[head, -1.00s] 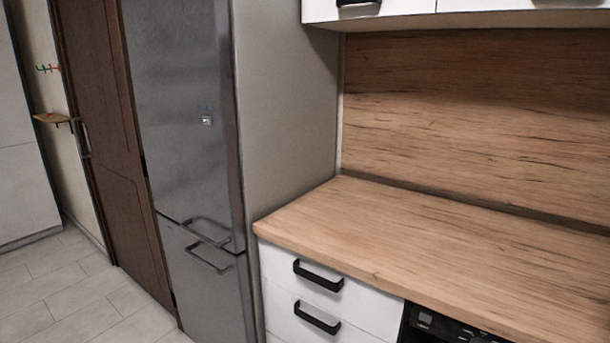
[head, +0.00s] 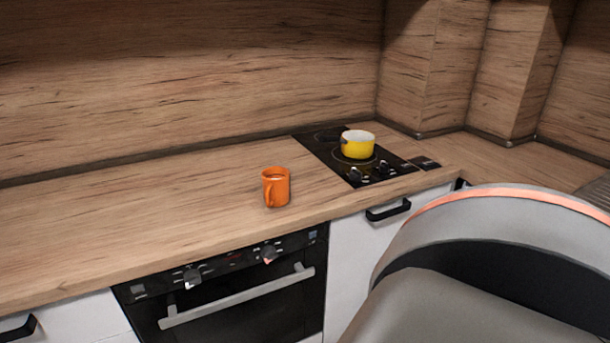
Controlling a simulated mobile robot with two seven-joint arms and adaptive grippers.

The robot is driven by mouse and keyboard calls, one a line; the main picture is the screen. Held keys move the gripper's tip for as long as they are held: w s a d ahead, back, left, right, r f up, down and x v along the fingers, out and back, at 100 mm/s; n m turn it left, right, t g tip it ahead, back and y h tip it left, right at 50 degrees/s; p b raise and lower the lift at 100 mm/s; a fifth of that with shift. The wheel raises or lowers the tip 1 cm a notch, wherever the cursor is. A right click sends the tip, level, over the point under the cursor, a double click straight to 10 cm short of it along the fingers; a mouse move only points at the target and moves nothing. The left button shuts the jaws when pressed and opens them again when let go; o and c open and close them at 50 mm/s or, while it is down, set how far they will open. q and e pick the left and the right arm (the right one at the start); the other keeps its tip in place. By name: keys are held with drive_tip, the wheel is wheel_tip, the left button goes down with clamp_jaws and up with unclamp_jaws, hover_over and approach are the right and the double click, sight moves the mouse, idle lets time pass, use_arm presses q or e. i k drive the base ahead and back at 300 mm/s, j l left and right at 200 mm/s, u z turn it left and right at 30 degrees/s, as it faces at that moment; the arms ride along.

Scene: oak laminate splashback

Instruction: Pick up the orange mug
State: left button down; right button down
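The orange mug (head: 281,187) stands upright on the wooden countertop (head: 150,213), near its front edge and above the right part of the oven. Its handle faces the front, toward me. Nothing touches the mug. Neither of my grippers shows in the head view. A large grey and dark part of my own arm with an orange stripe fills the lower right and hides the cabinets behind it.
A yellow pot (head: 357,145) sits on the black hob (head: 336,161) right of the mug. The oven (head: 240,293) with its bar handle is below the counter. A drawer handle (head: 388,210) sticks out to its right. The counter left of the mug is clear.

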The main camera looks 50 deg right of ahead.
sight(274, 191)
drive_tip(key=l+z, duration=0.1)
drive_tip(key=z, duration=0.85)
drive_tip(key=i+l+z, duration=0.1)
drive_tip(key=z, duration=0.35)
